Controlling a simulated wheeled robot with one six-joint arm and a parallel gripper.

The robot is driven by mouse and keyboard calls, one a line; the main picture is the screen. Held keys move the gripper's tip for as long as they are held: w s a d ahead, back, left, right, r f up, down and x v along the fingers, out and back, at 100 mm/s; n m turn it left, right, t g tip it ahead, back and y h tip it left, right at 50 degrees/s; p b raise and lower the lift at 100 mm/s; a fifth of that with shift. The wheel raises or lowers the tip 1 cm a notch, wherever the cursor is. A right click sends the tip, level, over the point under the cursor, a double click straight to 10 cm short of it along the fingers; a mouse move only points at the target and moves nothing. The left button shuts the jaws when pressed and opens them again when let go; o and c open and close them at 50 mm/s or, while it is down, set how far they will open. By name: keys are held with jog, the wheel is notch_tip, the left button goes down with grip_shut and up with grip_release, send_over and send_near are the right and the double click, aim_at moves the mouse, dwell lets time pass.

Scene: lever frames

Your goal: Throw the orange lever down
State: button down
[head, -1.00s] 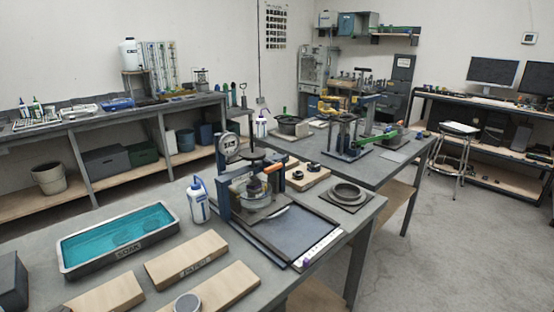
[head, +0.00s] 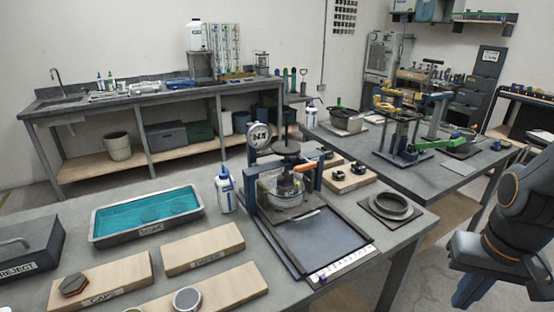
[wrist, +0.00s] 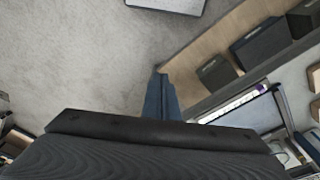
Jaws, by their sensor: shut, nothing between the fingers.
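A small orange part (head: 303,168), which looks like the orange lever, sits at the top of the press fixture (head: 285,190) on the near bench. Its full shape is too small to make out. My gripper (head: 468,291) hangs at the lower right of the head view, past the bench's right end and well apart from the fixture. Its blue fingers are together and empty. They also show in the wrist view (wrist: 159,94), above the floor.
A teal-filled tray (head: 147,215), a white bottle (head: 225,193) and wooden boards (head: 203,248) stand left of the fixture. A ring on a plate (head: 391,205) lies to its right. The second bench holds a green lever (head: 431,145) and a yellow one (head: 388,107).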

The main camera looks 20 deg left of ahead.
jog(key=shift+w+a, duration=0.2)
jog(key=shift+w, duration=0.1)
jog(key=w+a+r+n+t+y+b, duration=0.1)
jog(key=w+a+r+n+t, duration=0.2)
jog(key=w, duration=0.5)
jog(key=w+a+r+n+t+y+b, duration=0.1)
jog(key=w+a+t, duration=0.3)
jog(key=w+a, duration=0.25)
jog(key=a+r+n+y, duration=0.3)
jog(key=a+r+y, duration=0.1)
jog(key=a, duration=0.6)
jog(key=w+a+r+n+t+y+b, duration=0.1)
jog(key=a+r+n+y, duration=0.2)
jog(key=a+r+y, duration=0.2)
jog(key=a+r, duration=0.2)
jog(key=a, duration=0.2)
jog(key=shift+w+a+y+b, duration=0.3)
jog(key=shift+a, duration=0.05)
jog(key=shift+w, duration=0.1)
